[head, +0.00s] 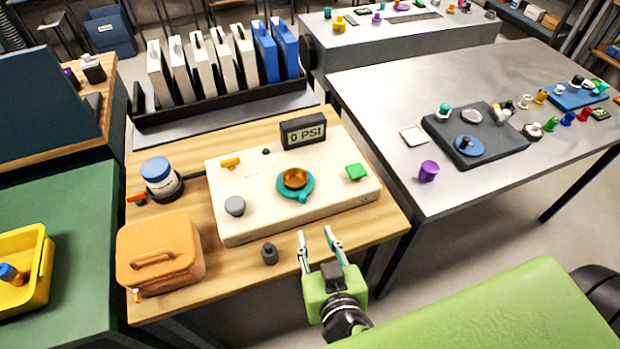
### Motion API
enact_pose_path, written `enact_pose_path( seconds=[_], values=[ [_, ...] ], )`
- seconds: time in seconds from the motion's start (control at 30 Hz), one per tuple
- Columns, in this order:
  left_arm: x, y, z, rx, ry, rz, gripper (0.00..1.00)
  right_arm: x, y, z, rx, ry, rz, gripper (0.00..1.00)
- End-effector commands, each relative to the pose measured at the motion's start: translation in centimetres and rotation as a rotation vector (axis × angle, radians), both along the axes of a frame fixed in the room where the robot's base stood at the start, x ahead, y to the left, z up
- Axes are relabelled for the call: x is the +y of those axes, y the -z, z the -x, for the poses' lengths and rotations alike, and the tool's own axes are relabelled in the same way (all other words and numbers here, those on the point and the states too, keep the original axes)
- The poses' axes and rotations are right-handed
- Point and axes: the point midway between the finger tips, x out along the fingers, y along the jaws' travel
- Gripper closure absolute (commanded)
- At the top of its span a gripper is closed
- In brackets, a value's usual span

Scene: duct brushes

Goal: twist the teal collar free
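The teal collar (300,193) is a ring with a small tab, lying around the base of a copper-coloured cup-like fitting (295,178) on top of a cream panel box (262,218). My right gripper (319,236) is open and empty, in front of the box's near edge, with its two fingers pointing toward the collar. It is apart from the collar. My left gripper is not in view.
The box also bears a "0 PSI" display (303,131), a green button (356,172), a grey knob (235,205) and a yellow lever (231,162). An orange case (160,262), a blue-capped jar (158,176) and a small dark bottle (270,253) stand on the wooden table.

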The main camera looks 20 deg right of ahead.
Motion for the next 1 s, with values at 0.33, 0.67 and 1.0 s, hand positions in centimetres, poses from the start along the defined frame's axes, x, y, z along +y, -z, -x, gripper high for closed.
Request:
enact_pose_path(
  seconds=[0.33, 0.67, 1.0],
  values=[
    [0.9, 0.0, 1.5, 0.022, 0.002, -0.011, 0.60, -0.5, 0.9, -3.6, -0.013, 0.005, -0.002, 0.70],
    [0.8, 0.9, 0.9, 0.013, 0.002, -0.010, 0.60, -1.3, 3.6, -9.6, -0.012, 0.005, -0.002, 0.70],
    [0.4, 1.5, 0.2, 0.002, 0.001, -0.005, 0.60, -1.6, 4.8, -12.5, -0.008, 0.005, -0.003, 0.70]
  ],
)
